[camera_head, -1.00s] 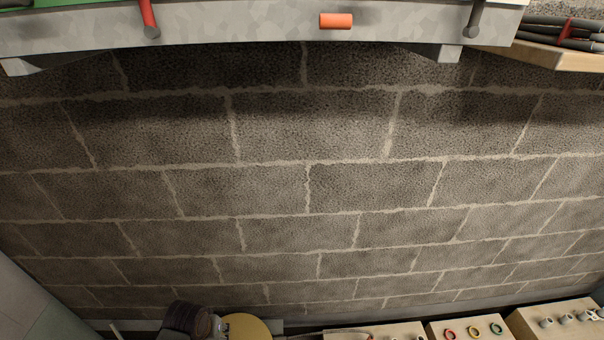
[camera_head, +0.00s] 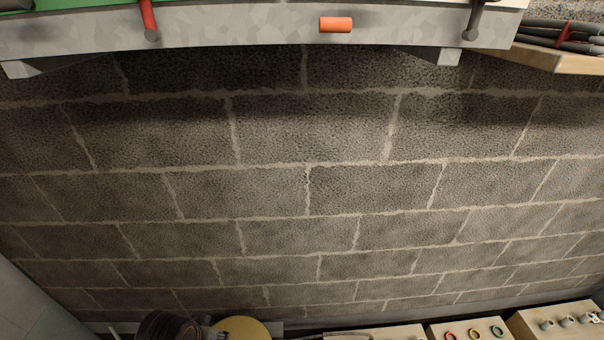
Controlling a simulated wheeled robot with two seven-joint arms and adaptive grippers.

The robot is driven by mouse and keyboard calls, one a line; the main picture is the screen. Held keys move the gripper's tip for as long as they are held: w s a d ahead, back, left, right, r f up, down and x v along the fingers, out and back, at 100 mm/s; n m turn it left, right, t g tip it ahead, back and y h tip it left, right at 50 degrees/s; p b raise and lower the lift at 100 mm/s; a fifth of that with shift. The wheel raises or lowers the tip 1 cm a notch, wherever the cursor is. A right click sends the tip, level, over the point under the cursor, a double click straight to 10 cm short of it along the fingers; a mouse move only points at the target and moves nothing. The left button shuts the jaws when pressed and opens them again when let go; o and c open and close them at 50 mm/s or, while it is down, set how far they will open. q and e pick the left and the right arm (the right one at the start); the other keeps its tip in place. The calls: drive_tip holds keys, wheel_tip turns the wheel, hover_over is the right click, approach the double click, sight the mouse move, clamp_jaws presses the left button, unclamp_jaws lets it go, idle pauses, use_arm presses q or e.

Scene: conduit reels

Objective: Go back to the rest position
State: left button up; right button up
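Neither of my grippers shows in the head view, and I cannot tell how they stand. An orange cylinder (camera_head: 335,24) lies against the front of a grey metal shelf (camera_head: 240,28) along the top of the picture. A red peg (camera_head: 149,20) and a dark grey peg (camera_head: 474,20) stick out from the same shelf. At the bottom edge, a dark reel or coil (camera_head: 168,326) sits next to a round tan disc (camera_head: 243,328); both are cut off by the frame.
A block wall (camera_head: 300,180) fills the middle. A wooden shelf (camera_head: 555,58) with dark conduits (camera_head: 560,35) is at the upper right. Wooden boxes (camera_head: 462,327) stand along the lower right, one with red, yellow and green rings (camera_head: 473,333). A grey panel (camera_head: 30,310) is at the lower left.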

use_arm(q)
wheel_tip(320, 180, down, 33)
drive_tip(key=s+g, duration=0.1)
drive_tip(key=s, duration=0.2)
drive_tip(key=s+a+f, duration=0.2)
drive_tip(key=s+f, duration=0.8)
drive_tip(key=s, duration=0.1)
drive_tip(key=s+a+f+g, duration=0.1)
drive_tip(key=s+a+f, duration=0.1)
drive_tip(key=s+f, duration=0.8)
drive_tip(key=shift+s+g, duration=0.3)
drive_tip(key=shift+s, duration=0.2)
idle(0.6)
